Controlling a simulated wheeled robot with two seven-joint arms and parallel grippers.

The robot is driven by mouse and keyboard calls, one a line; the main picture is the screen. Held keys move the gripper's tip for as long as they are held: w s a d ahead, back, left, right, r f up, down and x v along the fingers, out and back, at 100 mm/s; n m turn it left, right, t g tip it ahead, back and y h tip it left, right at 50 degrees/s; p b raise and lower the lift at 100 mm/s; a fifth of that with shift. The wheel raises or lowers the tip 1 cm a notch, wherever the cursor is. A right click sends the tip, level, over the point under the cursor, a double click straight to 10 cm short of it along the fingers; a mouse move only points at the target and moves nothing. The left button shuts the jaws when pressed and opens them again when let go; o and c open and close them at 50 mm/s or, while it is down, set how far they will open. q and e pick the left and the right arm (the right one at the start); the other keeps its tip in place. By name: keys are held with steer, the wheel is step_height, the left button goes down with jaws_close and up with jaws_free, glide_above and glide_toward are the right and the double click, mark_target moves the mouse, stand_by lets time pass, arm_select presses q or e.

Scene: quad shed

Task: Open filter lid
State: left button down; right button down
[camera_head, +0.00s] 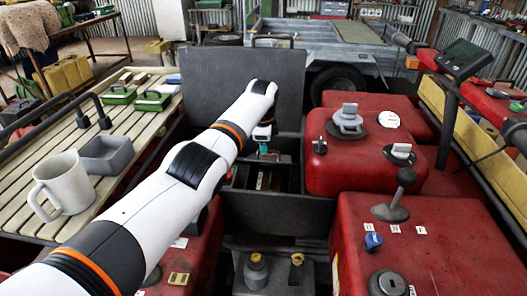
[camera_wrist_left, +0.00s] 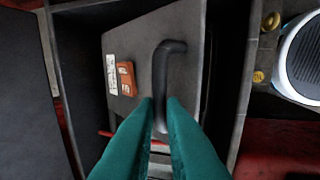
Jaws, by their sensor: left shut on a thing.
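The filter lid shows in the left wrist view as a grey panel (camera_wrist_left: 190,28) with a black bent handle (camera_wrist_left: 169,52) and a small orange label beside a white one. It sits inside a dark open box (camera_wrist_left: 65,75). My left gripper (camera_wrist_left: 160,102) has its teal fingers on both sides of the handle's lower end, shut on it. In the head view my left gripper (camera_head: 262,140) reaches down into the box (camera_head: 280,214), and my arm hides much of the lid there. How far the lid is tilted I cannot tell. My right gripper is not in view.
A large dark panel (camera_head: 215,85) stands upright behind the box. Red tanks (camera_head: 350,165) stand close on the right. A slatted rack (camera_head: 30,205) on the left holds a white mug (camera_head: 65,185), a grey tray (camera_head: 107,153) and green boxes (camera_head: 153,101).

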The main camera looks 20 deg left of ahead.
arm_select(q)
steer(key=shift+a+f, duration=0.1)
steer(key=shift+f, duration=0.15)
steer(key=c, duration=1.8)
jaws_free()
steer(key=shift+f, duration=0.1)
steer(key=shift+c, duration=0.2)
steer(key=o, duration=0.3)
steer(key=shift+w+f, duration=0.25)
steer(key=shift+w, duration=0.05)
steer(key=shift+o, duration=0.2)
steer(key=shift+w+f, duration=0.15)
steer(key=shift+w, duration=0.1)
steer(key=shift+s+r, duration=0.25)
steer(key=shift+r, duration=0.2)
steer(key=p+v, duration=0.1)
steer(key=v, duration=1)
steer(key=shift+r, duration=0.2)
steer(key=shift+w, duration=0.15)
steer(key=shift+c, duration=0.4)
